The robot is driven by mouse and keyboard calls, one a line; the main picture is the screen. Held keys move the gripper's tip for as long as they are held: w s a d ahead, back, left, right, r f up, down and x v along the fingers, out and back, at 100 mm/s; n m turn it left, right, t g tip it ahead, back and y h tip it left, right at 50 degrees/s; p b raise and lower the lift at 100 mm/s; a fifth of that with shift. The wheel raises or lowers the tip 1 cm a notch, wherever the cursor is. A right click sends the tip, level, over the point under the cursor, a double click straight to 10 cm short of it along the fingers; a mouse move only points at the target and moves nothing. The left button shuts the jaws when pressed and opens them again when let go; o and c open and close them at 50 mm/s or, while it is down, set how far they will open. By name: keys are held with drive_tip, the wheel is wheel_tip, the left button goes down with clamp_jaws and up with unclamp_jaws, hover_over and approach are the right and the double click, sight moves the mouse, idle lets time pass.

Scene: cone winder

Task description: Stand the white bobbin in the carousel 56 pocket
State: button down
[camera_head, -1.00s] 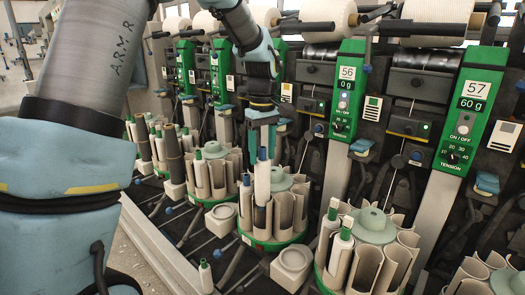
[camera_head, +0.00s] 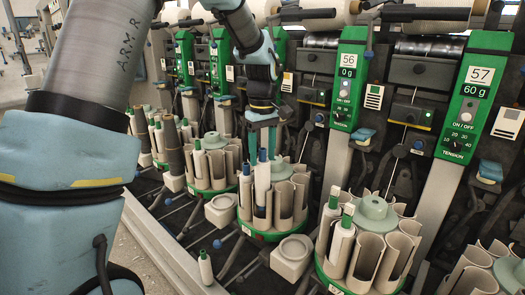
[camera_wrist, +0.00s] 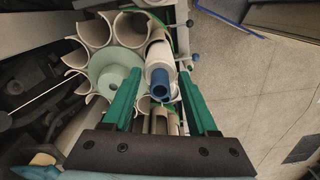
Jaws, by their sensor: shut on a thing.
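A white bobbin (camera_head: 262,178) with a blue top stands upright at the front of the carousel (camera_head: 272,236) below and left of the 56 panel (camera_head: 347,85). My gripper (camera_head: 263,143) is directly above it with fingers pointing down, shut on its upper end. In the wrist view, my gripper's green fingers (camera_wrist: 163,108) flank the bobbin's blue end (camera_wrist: 160,92). A second white bobbin (camera_head: 246,193) with a blue top stands close to its left in the same carousel; it also shows in the wrist view (camera_wrist: 158,52). Whether the held bobbin's foot touches the pocket floor is hidden.
Neighbouring carousels stand at left (camera_head: 210,170) and right (camera_head: 352,282), holding white bobbins with green tops. An empty-looking square holder (camera_head: 293,252) and a small green-topped bobbin (camera_head: 205,266) are in front. The carousel's open pockets (camera_head: 284,203) lie right of the held bobbin.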

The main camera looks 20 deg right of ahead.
sight(263, 175)
drive_tip(key=shift+f, duration=0.35)
drive_tip(key=shift+f+b, duration=1.15)
drive_tip(key=shift+f, duration=1)
drive_tip(key=shift+f+b, duration=0.5)
drive_tip(key=shift+f, duration=0.5)
drive_tip(key=shift+c, duration=0.5)
unclamp_jaws()
wheel_tip(263, 175, up, 11)
drive_tip(key=shift+f+b, duration=0.1)
drive_tip(key=shift+b, duration=0.4)
